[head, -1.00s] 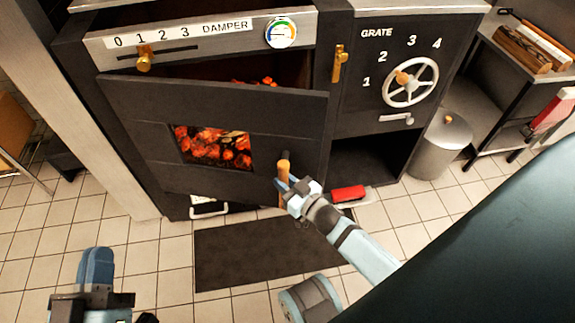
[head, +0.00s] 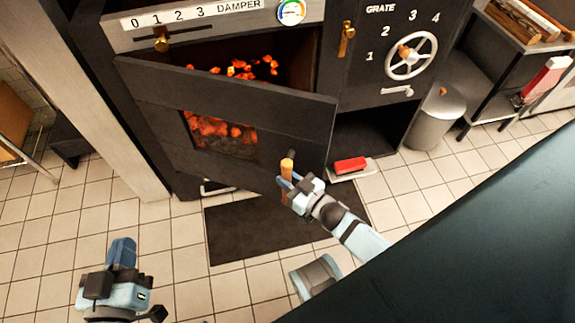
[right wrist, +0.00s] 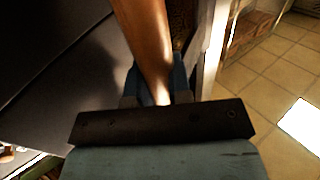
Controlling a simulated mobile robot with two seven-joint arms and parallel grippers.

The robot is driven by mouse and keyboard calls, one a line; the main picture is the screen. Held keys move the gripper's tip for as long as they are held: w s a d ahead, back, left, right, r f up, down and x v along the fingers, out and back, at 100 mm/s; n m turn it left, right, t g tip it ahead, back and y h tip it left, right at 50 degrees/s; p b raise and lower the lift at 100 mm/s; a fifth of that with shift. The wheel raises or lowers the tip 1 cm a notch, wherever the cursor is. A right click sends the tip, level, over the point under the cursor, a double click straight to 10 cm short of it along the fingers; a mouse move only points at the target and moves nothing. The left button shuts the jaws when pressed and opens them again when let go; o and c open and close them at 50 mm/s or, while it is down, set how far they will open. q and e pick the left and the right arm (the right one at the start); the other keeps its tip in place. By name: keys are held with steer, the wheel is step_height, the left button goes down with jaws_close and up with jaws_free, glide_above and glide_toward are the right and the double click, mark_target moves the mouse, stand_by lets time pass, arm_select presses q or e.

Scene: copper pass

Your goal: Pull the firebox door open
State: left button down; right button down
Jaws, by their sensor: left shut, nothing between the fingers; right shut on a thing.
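The firebox door (head: 165,100) is a dark panel with a window, standing partly open and tilted out from the stove front. Glowing coals (head: 240,68) show above it and through its window. My right gripper (head: 288,182) is shut on the door's wooden handle (head: 287,165), at the door's right side. In the right wrist view the brown handle (right wrist: 145,40) runs down between the blue fingers, which are partly hidden by the gripper body. My left gripper (head: 122,252) is shut and empty, low at the left over the floor, away from the door.
A dark mat (head: 255,232) lies on the tiles below the door. The damper scale (head: 190,15) is above the opening. A grate handwheel (head: 411,56) is on the right panel. A red brush (head: 350,165) lies by the lower recess. A metal bin (head: 435,118) stands at right.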

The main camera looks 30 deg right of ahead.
stand_by(0.3)
steer(key=c, duration=1.1)
jaws_free()
steer(key=shift+s, duration=0.1)
arm_select(q)
steer(key=f+g+p, duration=0.1)
steer(key=s+a+f+y, duration=0.1)
steer(key=f, duration=0.1)
steer(key=a+f+g+y+p, duration=0.1)
steer(key=shift+s+f+g+p, duration=0.15)
steer(key=shift+f+g+p, duration=0.15)
steer(key=shift+f, duration=0.1)
arm_select(e)
steer(key=v, duration=1.3)
steer(key=shift+s+d, duration=0.15)
steer(key=shift+s, duration=0.15)
